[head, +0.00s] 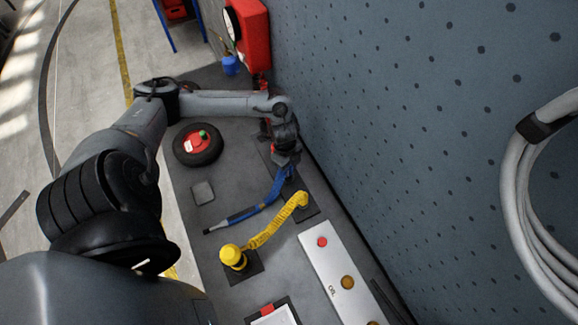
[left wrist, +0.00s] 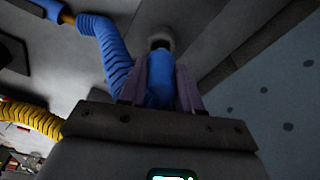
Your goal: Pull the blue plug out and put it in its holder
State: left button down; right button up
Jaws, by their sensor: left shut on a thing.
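The blue plug (left wrist: 160,82) stands between the fingers of my left gripper (left wrist: 160,92) in the left wrist view, and the gripper is shut on it. A dark, pale-rimmed end shows beyond the fingers; I cannot tell whether it sits in a socket. Its ribbed blue cable (left wrist: 112,55) bends away to the left. In the head view my left gripper (head: 287,158) is above the bench near the wall, with the blue cable (head: 262,203) running from below it to the lower left. I cannot make out the plug's holder. My right gripper is not in view.
A yellow ribbed cable (head: 272,226) with a yellow plug (head: 232,256) lies close by. A black wheel (head: 198,145), a small grey plate (head: 203,193) and a white panel with buttons (head: 340,275) are on the bench. The dotted wall (head: 400,130) rises close at the right.

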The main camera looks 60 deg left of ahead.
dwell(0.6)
pick_arm(q)
jog(key=shift+f+b, duration=0.85)
jog(key=shift+f, duration=0.75)
jog(key=c, duration=0.7)
grip_release()
jog(key=shift+r, duration=0.15)
